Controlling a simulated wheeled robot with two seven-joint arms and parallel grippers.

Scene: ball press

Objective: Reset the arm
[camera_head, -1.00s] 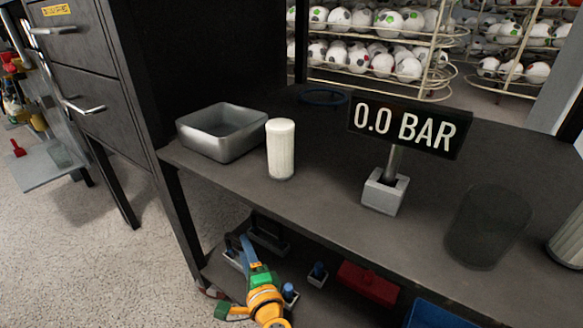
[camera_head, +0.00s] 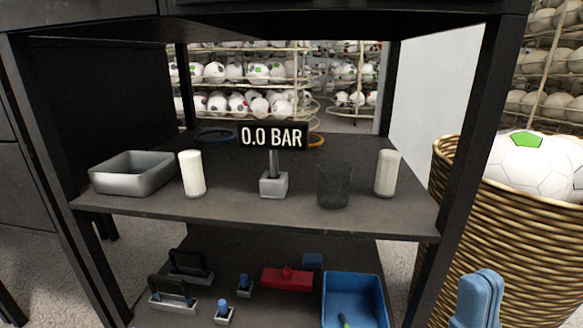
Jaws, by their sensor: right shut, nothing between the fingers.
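My right gripper (camera_head: 478,298) shows at the bottom right edge, in front of the basket. Its blue fingers are together with nothing between them. The rest of the right arm is out of the picture. My left gripper is not in view. A dark sign (camera_head: 272,136) reading "0.0 BAR" stands on a post in a grey block (camera_head: 273,184) on the upper shelf (camera_head: 240,211). My right gripper is apart from the shelf, lower and to its right.
The upper shelf also holds a metal tray (camera_head: 133,173), two white cylinders (camera_head: 192,174) (camera_head: 387,173) and a dark cup (camera_head: 334,186). Below are a blue bin (camera_head: 354,281), a red block (camera_head: 287,279) and small fixtures. A wicker basket (camera_head: 450,190) with soccer balls (camera_head: 525,160) stands at right.

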